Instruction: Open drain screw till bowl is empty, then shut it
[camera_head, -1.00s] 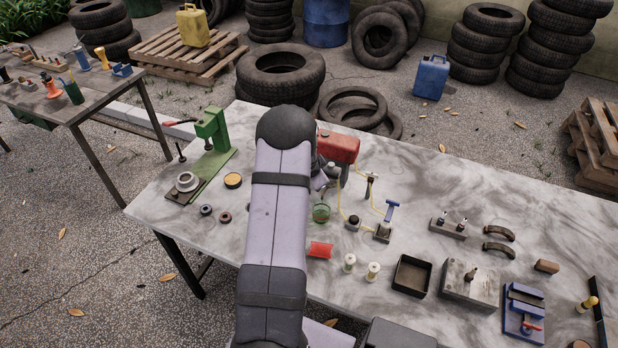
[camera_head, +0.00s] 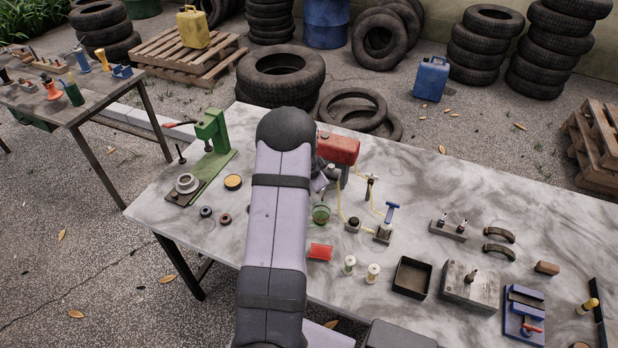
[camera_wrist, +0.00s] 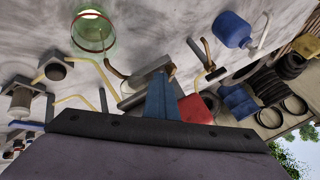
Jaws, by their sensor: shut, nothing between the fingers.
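A small green glass cup (camera_head: 321,213) stands on the table just right of my arm. In the wrist view the clear green glass (camera_wrist: 95,35) with a reddish-brown ring shows at the upper left. The red compressor tank (camera_head: 340,148) stands behind it, partly covered by my arm; its red body also shows in the wrist view (camera_wrist: 196,109). My gripper (camera_wrist: 168,76) is shut and empty, its blue fingers close to grey and brown fittings. I cannot tell whether the fingertips touch them. The filter bowl, its liquid level and the drain screw cannot be made out clearly.
Yellow hoses (camera_head: 342,200) run from the compressor to small fittings. A green press (camera_head: 211,135) stands left of my arm. The table's back right is clear.

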